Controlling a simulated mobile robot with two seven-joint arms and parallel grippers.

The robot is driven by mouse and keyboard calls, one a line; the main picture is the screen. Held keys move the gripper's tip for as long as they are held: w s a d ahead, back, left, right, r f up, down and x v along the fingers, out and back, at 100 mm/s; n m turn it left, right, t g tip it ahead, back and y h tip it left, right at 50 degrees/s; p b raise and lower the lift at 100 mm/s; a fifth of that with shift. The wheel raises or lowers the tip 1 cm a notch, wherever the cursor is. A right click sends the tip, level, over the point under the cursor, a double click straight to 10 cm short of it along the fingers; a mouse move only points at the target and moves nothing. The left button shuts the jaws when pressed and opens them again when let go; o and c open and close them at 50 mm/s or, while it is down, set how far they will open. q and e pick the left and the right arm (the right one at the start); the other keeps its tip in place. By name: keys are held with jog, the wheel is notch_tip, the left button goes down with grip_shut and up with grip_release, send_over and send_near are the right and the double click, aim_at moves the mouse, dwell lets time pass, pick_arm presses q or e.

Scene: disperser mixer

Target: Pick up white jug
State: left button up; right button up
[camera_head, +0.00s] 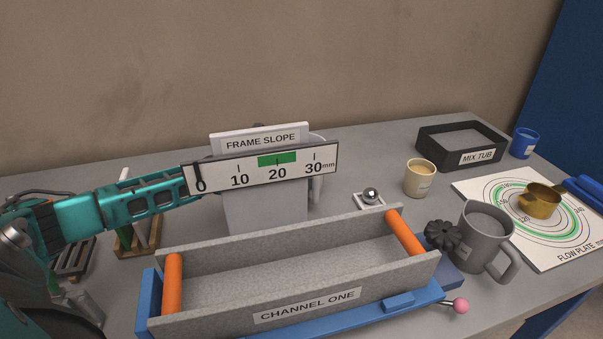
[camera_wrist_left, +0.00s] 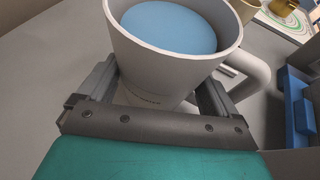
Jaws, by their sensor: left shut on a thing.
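The white jug (camera_wrist_left: 140,72) fills the upper middle of the left wrist view, upright as far as I can tell, with blue liquid (camera_wrist_left: 170,25) inside and its handle (camera_wrist_left: 258,78) on the right. My left gripper (camera_wrist_left: 157,90) is shut on the jug, one finger on each side of its wall. In the head view the scale plate and the frame slope block hide most of the jug and the gripper. A pale curved part (camera_head: 318,187), seemingly the jug's handle, shows to their right. My right gripper is in neither view.
The scale plate (camera_head: 220,179) and frame slope block (camera_head: 250,215) stand in front of the jug. The channel one trough (camera_head: 305,305) lies nearer. To the right are a beige cup (camera_head: 419,183), a grey mug (camera_head: 478,245), the mix tub (camera_head: 440,145) and the flow plate (camera_head: 480,190).

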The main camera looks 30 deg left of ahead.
pick_arm(q)
jog(key=shift+r, duration=0.2)
notch_tip(320, 180, up, 20)
jog(key=p, duration=0.4)
jog(key=shift+f, duration=0.15)
